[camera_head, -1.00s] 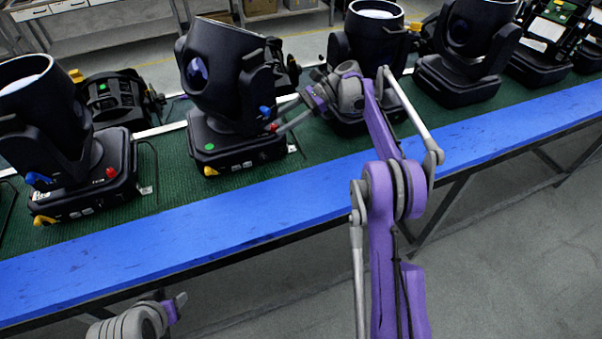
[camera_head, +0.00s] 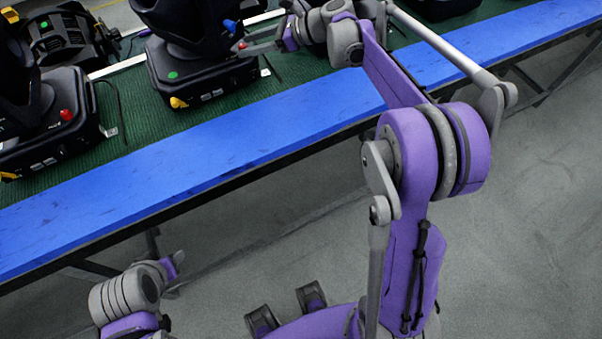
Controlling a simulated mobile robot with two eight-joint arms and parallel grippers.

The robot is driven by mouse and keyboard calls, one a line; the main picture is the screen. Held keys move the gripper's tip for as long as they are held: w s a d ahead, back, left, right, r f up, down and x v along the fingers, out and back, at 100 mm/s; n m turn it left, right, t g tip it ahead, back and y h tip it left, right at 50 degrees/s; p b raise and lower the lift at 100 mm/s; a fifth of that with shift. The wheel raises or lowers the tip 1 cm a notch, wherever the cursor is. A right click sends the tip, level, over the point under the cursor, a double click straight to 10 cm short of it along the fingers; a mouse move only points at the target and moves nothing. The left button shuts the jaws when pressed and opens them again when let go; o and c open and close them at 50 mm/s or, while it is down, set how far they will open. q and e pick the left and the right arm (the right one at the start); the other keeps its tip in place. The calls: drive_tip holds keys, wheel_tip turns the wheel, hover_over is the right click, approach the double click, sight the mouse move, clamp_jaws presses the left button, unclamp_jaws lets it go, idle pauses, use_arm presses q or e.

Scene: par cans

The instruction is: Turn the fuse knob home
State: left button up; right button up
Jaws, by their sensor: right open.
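A black par can (camera_head: 200,75) stands on the green mat, with a small red knob (camera_head: 242,45) on the right of its base, probably the fuse knob. My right gripper (camera_head: 252,47) is at this knob and is open. Its fingertips are very close to the knob; I cannot tell whether they touch it. The can's base also has a blue part (camera_head: 231,26), a yellow part (camera_head: 178,102) and a green dot (camera_head: 173,75). My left gripper (camera_head: 175,264) hangs low, clear of the bench; whether its jaws are open does not show.
Another black par can (camera_head: 40,130) with its own red knob (camera_head: 66,115) stands at the left, cut by the frame. The green mat (camera_head: 135,125) ends at the bench's blue front edge (camera_head: 190,158). Bare grey floor (camera_head: 540,200) lies in front of the bench.

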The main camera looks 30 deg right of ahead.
drive_tip(key=m+t+h, duration=0.2)
drive_tip(key=a+m+t+h, duration=0.1)
drive_tip(key=m, duration=0.1)
drive_tip(key=shift+s+b, duration=0.4)
drive_tip(key=s+a+v, duration=0.1)
drive_tip(key=v, duration=1)
drive_tip(key=s+a+f+n+g+h, duration=0.1)
drive_tip(key=s+a+f+n, duration=0.1)
drive_tip(key=s+f+n, duration=0.1)
drive_tip(key=s+a+f+n+g+h, duration=0.1)
drive_tip(key=s+a+f+n, duration=0.1)
drive_tip(key=s+f+n, duration=0.1)
drive_tip(key=s+a+f+n+g+h, duration=0.1)
drive_tip(key=s+a+f+n, duration=0.1)
drive_tip(key=s+f+n, duration=0.1)
drive_tip(key=shift+s+n+g, duration=0.3)
drive_tip(key=shift+s+n, duration=0.35)
drive_tip(key=shift+n, duration=0.55)
drive_tip(key=s+f+n+g+h+p, duration=0.1)
drive_tip(key=s+f+n+h, duration=0.2)
drive_tip(key=s+f+n, duration=0.4)
drive_tip(key=shift+s+f+n+g, duration=0.25)
drive_tip(key=shift+s+n+g, duration=0.15)
drive_tip(key=shift+s+n, duration=1.55)
drive_tip(key=shift+w, duration=0.1)
